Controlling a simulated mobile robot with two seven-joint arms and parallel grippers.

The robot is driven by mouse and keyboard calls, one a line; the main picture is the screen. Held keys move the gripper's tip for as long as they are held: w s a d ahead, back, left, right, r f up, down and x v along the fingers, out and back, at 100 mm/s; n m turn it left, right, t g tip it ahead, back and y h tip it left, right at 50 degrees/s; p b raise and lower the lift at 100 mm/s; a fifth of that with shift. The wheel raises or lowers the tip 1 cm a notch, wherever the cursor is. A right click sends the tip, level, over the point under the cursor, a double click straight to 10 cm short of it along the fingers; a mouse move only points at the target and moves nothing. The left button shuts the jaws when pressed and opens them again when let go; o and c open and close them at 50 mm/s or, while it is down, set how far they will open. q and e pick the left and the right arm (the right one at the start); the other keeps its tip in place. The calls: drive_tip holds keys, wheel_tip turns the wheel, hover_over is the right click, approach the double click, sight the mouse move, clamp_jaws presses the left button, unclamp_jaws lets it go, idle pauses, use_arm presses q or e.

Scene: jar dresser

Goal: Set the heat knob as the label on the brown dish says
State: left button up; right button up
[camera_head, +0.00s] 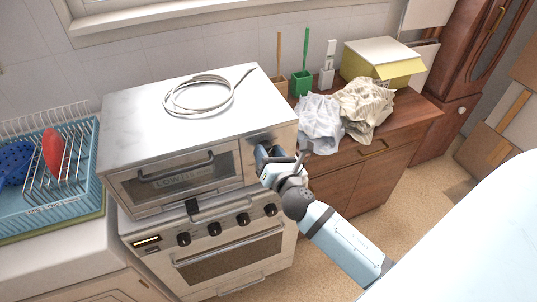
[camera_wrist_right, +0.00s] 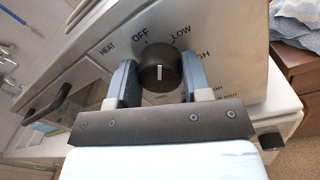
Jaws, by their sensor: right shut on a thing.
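The silver countertop oven (camera_head: 130,205) stands on the stove. The brown dish's outline is hard to make out there. The black heat knob (camera_wrist_right: 158,62) is on the oven's right panel, with OFF, LOW and a partly covered HIGH around it. A short white mark runs upright in the picture on its face; which label it points to I cannot tell. My right gripper (camera_wrist_right: 158,80) is shut on the knob, one finger on each side; it also shows in the head view (camera_head: 268,158). My left gripper is not in view.
A cable coil (camera_head: 200,95) lies on the oven top. The stove (camera_head: 230,240) below has several black knobs. A blue dish rack (camera_head: 60,195) stands at left. Crumpled bags (camera_head: 322,125) and a yellow box (camera_head: 395,70) sit on the wooden dresser (camera_head: 400,125) at right.

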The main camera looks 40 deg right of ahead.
drive_tip(key=m+b, duration=0.1)
drive_tip(key=m, duration=0.4)
idle(0.5)
drive_tip(key=o, duration=0.9)
drive_tip(key=shift+o, duration=0.2)
drive_tip(key=shift+s, duration=0.1)
